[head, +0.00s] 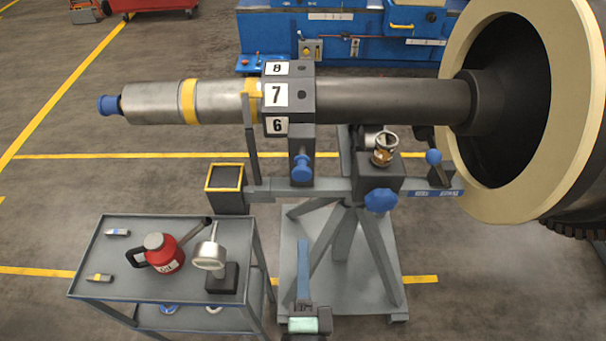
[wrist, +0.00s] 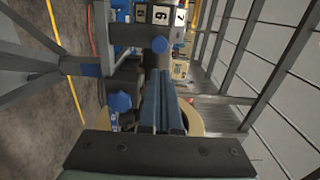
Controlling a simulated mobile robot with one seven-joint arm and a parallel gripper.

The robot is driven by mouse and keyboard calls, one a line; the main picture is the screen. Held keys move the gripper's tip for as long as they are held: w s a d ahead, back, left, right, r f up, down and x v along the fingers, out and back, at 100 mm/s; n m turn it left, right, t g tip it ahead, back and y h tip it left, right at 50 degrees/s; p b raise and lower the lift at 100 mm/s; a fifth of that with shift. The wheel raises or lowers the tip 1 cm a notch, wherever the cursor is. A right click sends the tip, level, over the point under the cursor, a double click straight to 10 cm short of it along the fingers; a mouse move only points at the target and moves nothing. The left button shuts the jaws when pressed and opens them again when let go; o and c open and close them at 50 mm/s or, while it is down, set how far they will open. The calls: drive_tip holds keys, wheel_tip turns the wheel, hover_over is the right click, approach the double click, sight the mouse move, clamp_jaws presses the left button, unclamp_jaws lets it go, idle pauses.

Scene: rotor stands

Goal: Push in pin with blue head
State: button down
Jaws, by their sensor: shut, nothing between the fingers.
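The pin with blue head (head: 302,170) sticks out below the numbered block (head: 302,107) on the stand. Its round blue head also shows near the top of the wrist view (wrist: 160,44). I cannot tell how deep the pin sits. My gripper (head: 303,243) is at the bottom centre of the head view, pointing up the picture, with its blue fingers below the pin head and apart from it. In the wrist view the fingers (wrist: 162,74) lie side by side, shut and empty, with the pin head beyond their tips.
A star-shaped blue knob (head: 380,200) and a lever with a blue ball (head: 433,157) are right of the pin. The rotor shaft (head: 375,99) runs above. A cart (head: 130,280) with a red can (head: 165,257) stands at lower left. Stand legs are close to my gripper.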

drive_tip(key=p, duration=0.2)
approach(303, 174)
drive_tip(key=w, duration=0.5)
drive_tip(key=shift+w+f, duration=0.25)
drive_tip(key=shift+f, duration=0.1)
drive_tip(key=shift+w, duration=0.7)
drive_tip(key=w+b, duration=0.1)
drive_tip(key=w, duration=0.2)
drive_tip(key=shift+w, duration=0.3)
drive_tip(key=shift+r, duration=0.25)
